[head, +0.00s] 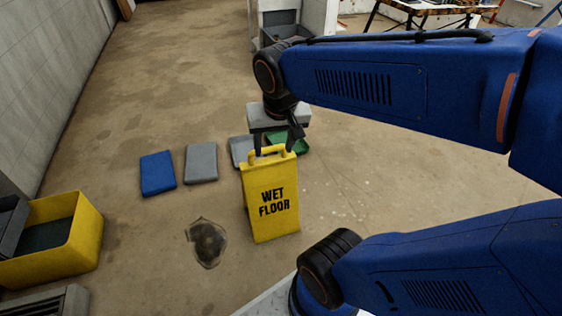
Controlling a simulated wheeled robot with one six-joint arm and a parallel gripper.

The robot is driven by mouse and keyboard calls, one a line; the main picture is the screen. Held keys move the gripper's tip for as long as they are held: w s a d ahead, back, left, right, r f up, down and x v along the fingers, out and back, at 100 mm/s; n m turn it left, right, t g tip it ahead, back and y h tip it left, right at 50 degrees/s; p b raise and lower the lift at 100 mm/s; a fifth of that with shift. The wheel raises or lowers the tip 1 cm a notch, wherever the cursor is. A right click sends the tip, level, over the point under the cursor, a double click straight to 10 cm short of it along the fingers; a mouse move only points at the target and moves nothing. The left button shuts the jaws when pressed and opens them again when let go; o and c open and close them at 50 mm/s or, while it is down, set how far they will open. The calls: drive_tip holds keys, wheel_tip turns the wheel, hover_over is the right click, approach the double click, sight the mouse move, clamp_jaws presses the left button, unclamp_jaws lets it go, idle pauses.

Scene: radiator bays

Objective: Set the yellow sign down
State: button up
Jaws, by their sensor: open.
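The yellow sign (271,203), marked "WET FLOOR", stands upright on the concrete floor in the middle of the head view. It has a handle at its top. My gripper (273,148) is directly above the sign, pointing down, with its dark fingers apart on either side of the handle. The fingers are open. I cannot tell whether either finger touches the handle.
A dark wet patch (207,243) lies left of the sign. Behind are a blue pad (158,173), a grey pad (201,163) and a green pad (290,142). A yellow bin (75,235) stands at the left. The floor behind the pads is mostly clear.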

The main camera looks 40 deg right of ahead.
drive_tip(key=s+a+n+t+y, duration=0.1)
drive_tip(key=s+a+n, duration=0.1)
drive_tip(key=s+n, duration=0.2)
drive_tip(key=shift+s+a+r+n, duration=0.15)
drive_tip(key=shift+s+r+n, duration=0.15)
drive_tip(key=shift+s, duration=0.9)
